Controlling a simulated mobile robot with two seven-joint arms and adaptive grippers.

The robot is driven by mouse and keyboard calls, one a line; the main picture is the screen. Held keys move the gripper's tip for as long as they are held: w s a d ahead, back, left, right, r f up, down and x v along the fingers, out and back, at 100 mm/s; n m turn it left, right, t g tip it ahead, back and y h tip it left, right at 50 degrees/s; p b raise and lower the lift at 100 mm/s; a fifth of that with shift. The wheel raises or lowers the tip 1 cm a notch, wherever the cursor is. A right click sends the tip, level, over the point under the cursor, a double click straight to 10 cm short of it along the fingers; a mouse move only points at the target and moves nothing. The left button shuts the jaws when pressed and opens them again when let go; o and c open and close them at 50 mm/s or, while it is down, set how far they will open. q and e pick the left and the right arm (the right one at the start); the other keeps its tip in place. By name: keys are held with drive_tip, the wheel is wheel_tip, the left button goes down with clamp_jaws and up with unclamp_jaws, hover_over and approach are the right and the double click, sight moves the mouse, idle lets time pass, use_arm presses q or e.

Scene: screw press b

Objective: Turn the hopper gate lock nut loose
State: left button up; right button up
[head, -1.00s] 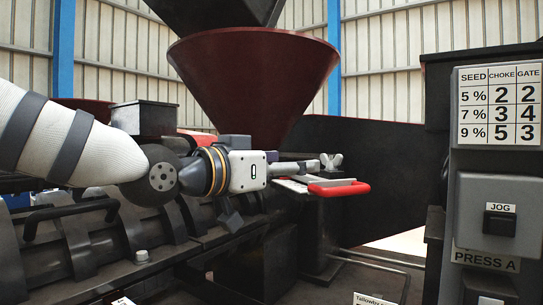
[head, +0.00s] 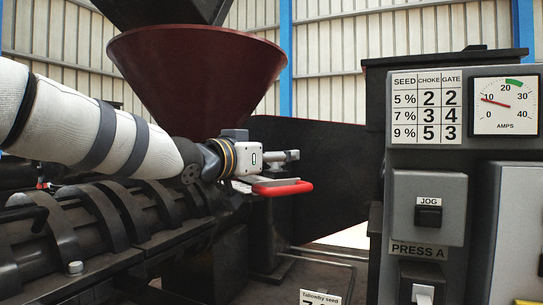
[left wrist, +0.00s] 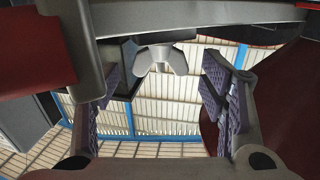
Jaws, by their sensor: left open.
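The lock nut is a grey wing nut with two wings; it shows in the left wrist view (left wrist: 160,58) between and beyond my fingers, near the top. My left gripper (head: 290,156) is in front of the hopper's lower end, just above the red gate handle (head: 284,188). Its fingers stand apart on either side of the nut in the left wrist view (left wrist: 160,100), with visible gaps. In the head view the nut is not clearly visible at the fingertips. The dark red hopper (head: 190,75) rises behind my left arm. My right gripper is not in view.
A grey control panel (head: 428,165) with a seed, choke and gate table (head: 427,105), an amps gauge (head: 505,106) and a jog button (head: 428,215) stands at the right. The black ribbed press barrel (head: 100,225) lies below my left arm.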

use_arm(q)
drive_tip(key=c, duration=1.2)
drive_tip(key=shift+o, duration=0.2)
drive_tip(key=shift+s+d+f+n+t+y, duration=0.1)
drive_tip(key=shift+d+f+n+t+y, duration=0.15)
drive_tip(key=shift+n+y, duration=0.2)
drive_tip(key=n+t+y, duration=0.1)
drive_tip(key=y, duration=0.1)
drive_tip(key=shift+n+y, duration=0.35)
drive_tip(key=shift+n+t+y, duration=0.3)
drive_tip(key=shift+t+y, duration=0.05)
drive_tip(key=shift+y, duration=0.05)
drive_tip(key=o, duration=1.1)
drive_tip(key=shift+o, duration=0.3)
drive_tip(key=shift+r, duration=0.1)
drive_tip(key=shift+a, duration=0.1)
